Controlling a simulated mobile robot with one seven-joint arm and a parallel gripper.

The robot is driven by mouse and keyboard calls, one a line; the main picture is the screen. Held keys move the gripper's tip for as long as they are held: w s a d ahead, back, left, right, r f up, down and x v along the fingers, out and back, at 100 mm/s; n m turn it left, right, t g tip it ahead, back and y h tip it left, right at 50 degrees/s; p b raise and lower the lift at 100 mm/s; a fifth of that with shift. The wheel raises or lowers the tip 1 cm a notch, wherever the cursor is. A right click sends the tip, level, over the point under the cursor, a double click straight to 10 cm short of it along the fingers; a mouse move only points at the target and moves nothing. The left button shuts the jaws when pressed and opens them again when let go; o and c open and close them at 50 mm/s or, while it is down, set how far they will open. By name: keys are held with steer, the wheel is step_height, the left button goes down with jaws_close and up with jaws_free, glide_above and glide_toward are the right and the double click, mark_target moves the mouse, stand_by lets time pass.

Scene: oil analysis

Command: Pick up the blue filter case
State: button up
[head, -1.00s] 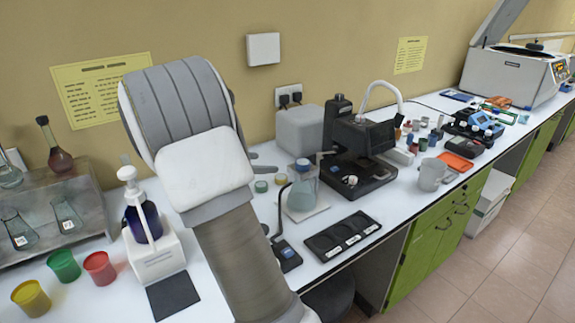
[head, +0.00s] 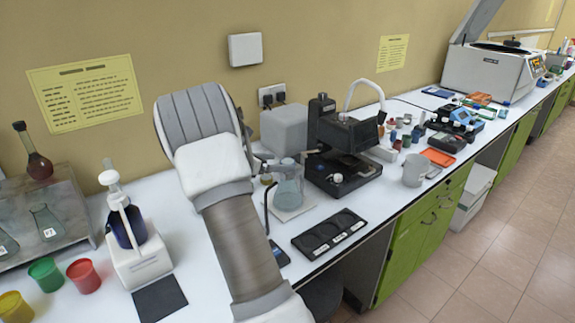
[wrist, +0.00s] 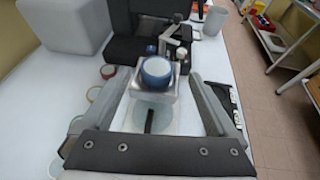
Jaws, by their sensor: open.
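My gripper (wrist: 158,78) is open, with one finger on each side of the case and a gap to both. Nothing is held. In the head view the gripper is mostly hidden behind my arm. A flask with a bluish body (head: 288,187) stands on a white plate there. I cannot make out the case clearly in that view.
A black microscope (head: 340,145) stands beyond. A black tray (head: 329,235) lies near the counter's front edge. A dispenser bottle (head: 125,222) and colored cups (head: 83,275) are at the left.

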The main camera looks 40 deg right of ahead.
mark_target(286, 162)
steer(key=shift+x, duration=1.95)
steer(key=shift+w, duration=0.2)
steer(key=c, duration=1.4)
steer(key=shift+r, duration=0.15)
